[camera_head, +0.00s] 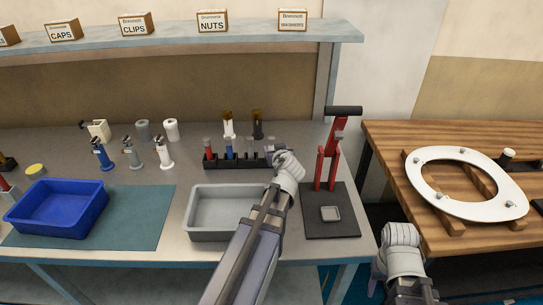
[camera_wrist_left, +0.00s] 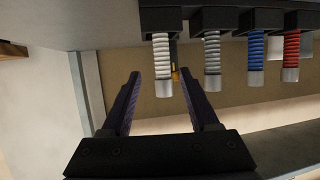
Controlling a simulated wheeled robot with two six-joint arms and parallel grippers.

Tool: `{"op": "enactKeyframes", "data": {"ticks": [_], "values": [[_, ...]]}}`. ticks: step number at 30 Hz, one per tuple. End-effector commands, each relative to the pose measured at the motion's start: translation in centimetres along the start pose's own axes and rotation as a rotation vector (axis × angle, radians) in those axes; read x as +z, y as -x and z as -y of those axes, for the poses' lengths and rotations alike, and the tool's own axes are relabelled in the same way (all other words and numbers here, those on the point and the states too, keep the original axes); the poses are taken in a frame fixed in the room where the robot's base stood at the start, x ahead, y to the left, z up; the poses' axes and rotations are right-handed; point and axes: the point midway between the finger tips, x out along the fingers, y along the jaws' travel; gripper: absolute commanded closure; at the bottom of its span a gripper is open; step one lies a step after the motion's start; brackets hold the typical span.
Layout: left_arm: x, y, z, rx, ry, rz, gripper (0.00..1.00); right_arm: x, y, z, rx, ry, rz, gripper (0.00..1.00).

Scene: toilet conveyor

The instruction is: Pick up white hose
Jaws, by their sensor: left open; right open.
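The ribbed white hose (camera_wrist_left: 162,62) stands in a black rack and is the end one in the row. In the left wrist view, which appears upside down, it shows between the two spread dark fingers of my left gripper (camera_wrist_left: 160,74). The fingers look apart from it, and the gripper is open and empty. In the head view my left gripper (camera_head: 283,158) is at the right end of the black hose rack (camera_head: 228,163) and mostly hides the white hose. My right gripper (camera_head: 402,236) is low at the right, in front of the wooden table, open and empty.
Grey hose (camera_wrist_left: 212,52), blue hose (camera_wrist_left: 256,50) and red hose (camera_wrist_left: 292,48) stand beside the white one. A red hand press (camera_head: 328,165) is just right of my left gripper. A grey tray (camera_head: 215,212) and blue bin (camera_head: 58,207) sit in front. A toilet seat (camera_head: 430,191) lies right.

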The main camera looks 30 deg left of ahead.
Motion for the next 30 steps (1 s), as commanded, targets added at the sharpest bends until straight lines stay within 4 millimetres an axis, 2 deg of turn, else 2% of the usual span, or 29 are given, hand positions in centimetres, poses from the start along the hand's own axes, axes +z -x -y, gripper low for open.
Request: {"op": "enactKeyframes", "data": {"ticks": [4, 10, 13, 21, 30], "values": [[0.1, -1.9, 0.0, -0.002, 0.001, 0.001, 0.39, -0.1, -0.8, 0.1, 0.000, 0.000, 0.000, 0.50], [-0.1, -2.2, 0.0, 0.000, 0.001, 0.000, 0.39, -0.1, -0.8, 0.1, 0.000, 0.000, 0.000, 0.50], [-0.2, -3.1, 0.1, -0.001, 0.001, 0.000, 0.39, -0.1, -1.0, 0.1, 0.000, 0.000, 0.000, 0.50], [-0.4, -6.9, 0.3, -0.001, 0.000, 0.000, 0.39, -0.1, -2.3, 0.2, 0.000, 0.000, 0.000, 0.50], [-0.6, -7.2, 0.4, 0.000, 0.000, -0.001, 0.41, -0.1, -2.2, 0.2, 0.000, 0.000, 0.000, 0.50]]}}
